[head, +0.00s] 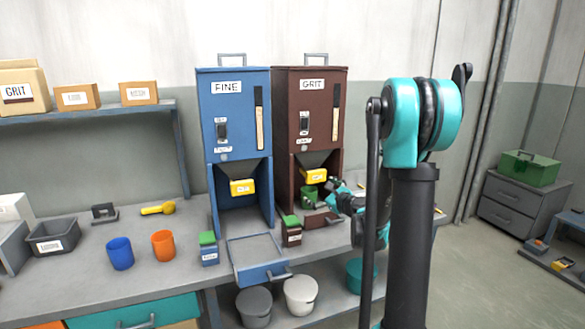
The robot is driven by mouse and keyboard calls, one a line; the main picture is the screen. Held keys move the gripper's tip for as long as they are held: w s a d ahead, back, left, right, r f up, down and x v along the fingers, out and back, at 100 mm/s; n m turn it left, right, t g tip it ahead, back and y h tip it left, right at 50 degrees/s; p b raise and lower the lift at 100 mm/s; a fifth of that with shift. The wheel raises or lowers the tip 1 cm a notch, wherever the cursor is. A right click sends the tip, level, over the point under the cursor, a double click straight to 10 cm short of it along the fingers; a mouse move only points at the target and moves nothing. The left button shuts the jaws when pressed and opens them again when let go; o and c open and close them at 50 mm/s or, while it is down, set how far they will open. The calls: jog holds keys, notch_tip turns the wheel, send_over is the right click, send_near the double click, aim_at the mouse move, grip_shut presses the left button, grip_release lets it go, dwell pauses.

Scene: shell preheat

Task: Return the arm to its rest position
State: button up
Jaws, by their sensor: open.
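My arm rises at the right of the head view and reaches down behind its own column toward the brown GRIT cabinet (311,105). My gripper (328,188) is small and partly hidden by the arm, in front of the cabinet's lower opening. It is open. A green cup (309,197) stands under the yellow-labelled spout, just left of my gripper; I cannot tell whether they touch. The blue FINE cabinet (228,110) stands to the left, with its drawer-like tray (262,271) at the bench front.
The grey bench (160,265) holds a blue cup (120,253), an orange cup (163,245), a dark bin (52,238) and a yellow scoop (158,208). Small green-topped boxes (209,249) stand before the cabinets. Buckets (301,295) are below. Open space lies above the bench's left part.

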jog(key=s+a+f+n+g+h, duration=0.1)
jog(key=s+a+f+n+g, duration=0.15)
jog(key=s+n, duration=0.55)
jog(key=s+a+f+n+g, duration=0.2)
jog(key=s+f+n+g, duration=0.2)
jog(key=s+n, duration=0.45)
jog(key=s+d+f+n+g+h, duration=0.1)
jog(key=s+d+f+n+h, duration=0.1)
jog(key=s, duration=0.5)
jog(key=s+d+f+n+g+h, duration=0.2)
jog(key=s+d+f+n, duration=0.1)
jog(key=s, duration=0.4)
jog(key=s+d+f+n+g+h, duration=0.1)
jog(key=s+d+f+n+h, duration=0.1)
jog(key=s, duration=0.5)
jog(key=shift+s+d+f+n, duration=0.35)
jog(key=shift+d+f+n, duration=0.3)
jog(key=shift+d+n, duration=0.45)
jog(key=shift+a, duration=0.15)
